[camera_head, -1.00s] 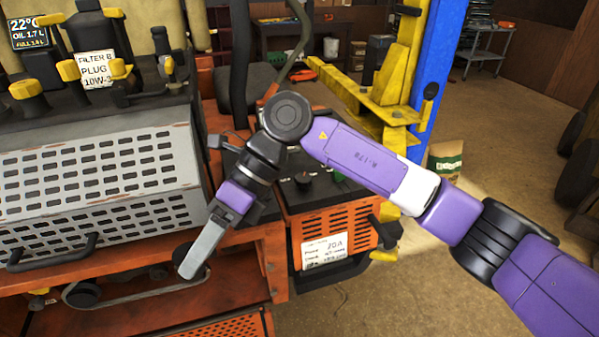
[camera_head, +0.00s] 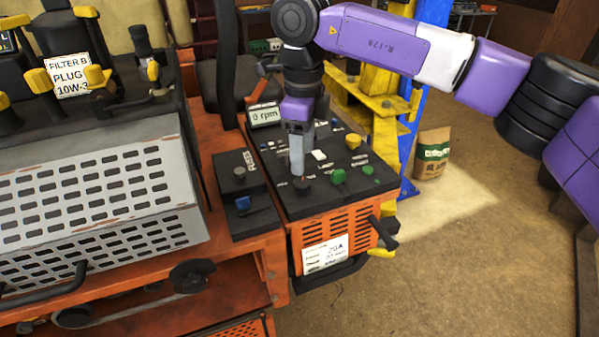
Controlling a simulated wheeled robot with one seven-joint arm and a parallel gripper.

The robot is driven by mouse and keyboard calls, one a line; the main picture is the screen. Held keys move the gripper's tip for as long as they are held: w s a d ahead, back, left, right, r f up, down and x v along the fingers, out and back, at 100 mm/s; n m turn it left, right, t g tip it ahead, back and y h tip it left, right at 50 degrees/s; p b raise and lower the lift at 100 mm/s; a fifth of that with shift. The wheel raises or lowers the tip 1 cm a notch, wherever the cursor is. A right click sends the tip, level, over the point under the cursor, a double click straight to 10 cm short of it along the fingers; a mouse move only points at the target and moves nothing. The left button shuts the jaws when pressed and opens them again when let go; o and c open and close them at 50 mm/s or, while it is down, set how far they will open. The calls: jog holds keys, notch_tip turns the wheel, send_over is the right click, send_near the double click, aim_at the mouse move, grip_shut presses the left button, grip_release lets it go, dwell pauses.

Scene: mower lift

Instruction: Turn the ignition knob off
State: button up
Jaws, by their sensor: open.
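The black control console (camera_head: 335,195) has several knobs, and I cannot read which label marks the ignition knob. A black round knob (camera_head: 302,184) sits at its front edge, beside two green knobs (camera_head: 339,176). A yellow knob (camera_head: 353,142) and a white switch (camera_head: 319,155) lie farther back. My gripper (camera_head: 297,168) points down just above and behind the black knob. Its fingers show nearly edge-on; it is open and holds nothing visible. I cannot tell whether the fingertips touch the panel. My arm hides part of the console's back left.
A narrow side panel (camera_head: 243,220) left of the console carries a blue knob (camera_head: 243,203) and a dark one. A display (camera_head: 264,115) reads 0 rpm. A grey perforated cover (camera_head: 90,200) stands at left. A yellow lift arm (camera_head: 385,130) is behind.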

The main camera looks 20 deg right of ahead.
aim_at(302, 182)
jog(key=shift+f+p, duration=0.85)
jog(key=shift+f, duration=2.55)
jog(key=shift+a, duration=0.1)
jog(key=shift+c, duration=0.5)
grip_shut()
jog(key=n+b, duration=0.2)
jog(key=shift+f+n+b, duration=0.15)
jog(key=shift+n+b, duration=0.15)
jog(key=shift+n, duration=0.1)
jog(key=n+b, duration=0.1)
jog(key=n, duration=0.1)
jog(key=shift+n+b, duration=0.3)
jog(key=shift+n, duration=0.1)
jog(key=n+b, duration=0.2)
jog(key=n, duration=0.4)
jog(key=shift+r, duration=0.2)
jog(key=shift+n, duration=0.4)
